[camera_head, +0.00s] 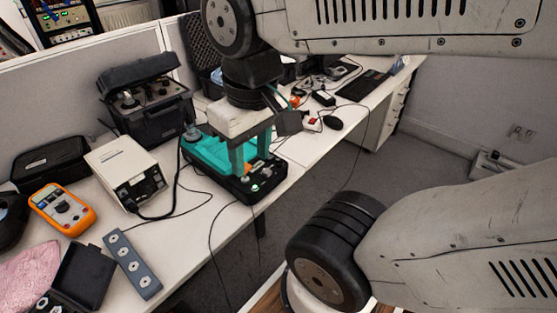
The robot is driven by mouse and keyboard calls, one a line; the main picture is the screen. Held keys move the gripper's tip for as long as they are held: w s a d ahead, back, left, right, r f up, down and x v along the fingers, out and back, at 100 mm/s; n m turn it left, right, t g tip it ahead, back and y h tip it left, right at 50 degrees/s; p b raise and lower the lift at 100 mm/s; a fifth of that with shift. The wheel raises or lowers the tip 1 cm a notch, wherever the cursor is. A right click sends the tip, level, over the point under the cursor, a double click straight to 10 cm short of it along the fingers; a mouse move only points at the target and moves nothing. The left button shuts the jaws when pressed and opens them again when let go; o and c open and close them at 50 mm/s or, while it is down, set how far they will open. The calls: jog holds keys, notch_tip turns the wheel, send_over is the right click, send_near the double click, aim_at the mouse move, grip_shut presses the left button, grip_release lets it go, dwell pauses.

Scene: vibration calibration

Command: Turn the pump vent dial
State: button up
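The pump appears to be the teal and black unit (208,153) on the white bench, in the middle of the head camera view. Its black front panel (240,188) has small light and orange fittings. I cannot tell for certain which one is the vent dial. My gripper (251,163) points down over the right part of the unit. Its two teal fingers stand apart, with a gap between them. I see nothing clearly held, and contact with the panel cannot be told. The fingers and gripper body hide part of the unit.
A beige box (125,165) with a black cable stands left of the unit, and a dark open case (147,105) behind it. An orange multimeter (62,208) and a grey strip (132,264) lie further left. Cables cross the bench (190,232). A partition rises behind.

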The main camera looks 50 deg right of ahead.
jog(key=w+d+f+g+h, duration=0.1)
jog(key=w+d+f+g, duration=0.3)
jog(key=w+d+f, duration=0.45)
jog(key=n+g+h, duration=0.1)
jog(key=n, duration=0.4)
send_near(278, 160)
jog(key=s+a, duration=0.1)
jog(key=s, duration=0.1)
jog(key=s+a, duration=0.2)
jog(key=shift+s+a, duration=0.25)
jog(key=shift+s, duration=0.05)
jog(key=d+f+n, duration=0.1)
jog(key=f, duration=0.1)
jog(key=w+d+f+n, duration=0.1)
jog(key=d+f+n, duration=0.1)
jog(key=f, duration=0.1)
jog(key=d+f+n+h, duration=0.1)
jog(key=d+f, duration=0.1)
jog(key=f, duration=0.1)
jog(key=shift+w+f+t, duration=0.15)
jog(key=shift+w+t, duration=0.25)
jog(key=c, duration=0.9)
